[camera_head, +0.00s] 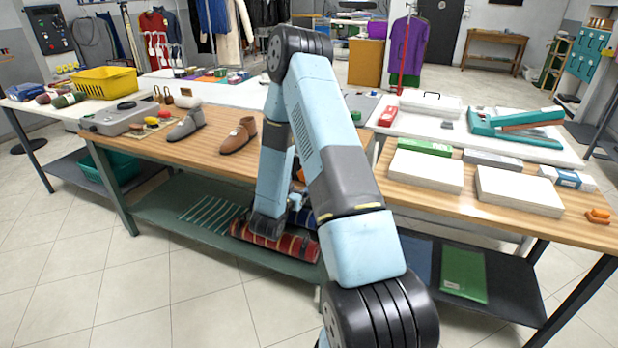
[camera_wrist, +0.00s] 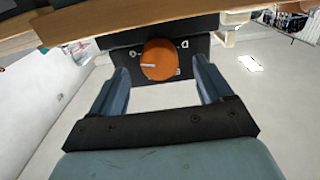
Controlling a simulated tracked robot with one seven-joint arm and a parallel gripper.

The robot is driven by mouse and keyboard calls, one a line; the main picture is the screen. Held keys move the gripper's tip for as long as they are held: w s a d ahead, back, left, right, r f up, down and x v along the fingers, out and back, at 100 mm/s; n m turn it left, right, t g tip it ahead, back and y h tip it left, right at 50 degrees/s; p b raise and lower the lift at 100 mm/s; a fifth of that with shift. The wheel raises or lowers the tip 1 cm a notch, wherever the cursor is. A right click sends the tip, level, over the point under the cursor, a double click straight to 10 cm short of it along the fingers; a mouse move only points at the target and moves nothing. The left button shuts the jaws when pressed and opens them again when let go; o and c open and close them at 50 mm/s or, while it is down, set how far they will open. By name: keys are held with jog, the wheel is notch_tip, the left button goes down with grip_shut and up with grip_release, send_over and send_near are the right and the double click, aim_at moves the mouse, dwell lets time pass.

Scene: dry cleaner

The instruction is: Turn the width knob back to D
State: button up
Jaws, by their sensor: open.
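The width knob (camera_wrist: 158,60) is a round orange dial with a white pointer bar, on a dark panel (camera_wrist: 198,50) below a wooden edge in the wrist view. The white bar lies on the knob's left side and points left. A D-like letter shows on the panel to the knob's upper right; another small mark is at its left. My gripper (camera_wrist: 160,72) is open, with one finger to each side of the knob and a gap on both sides. In the head view my arm hides the gripper; a small orange patch (camera_head: 299,175) beside it may be the knob.
A wooden bench (camera_head: 200,150) with shoes (camera_head: 238,136) stands left of my arm, and another bench (camera_head: 500,215) with white boxes (camera_head: 518,191) at right. Red rolls (camera_head: 300,246) lie on the green lower shelf (camera_head: 160,212). The near tiled floor is clear.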

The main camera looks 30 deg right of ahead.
aim_at(303, 177)
jog(key=shift+x, duration=2.05)
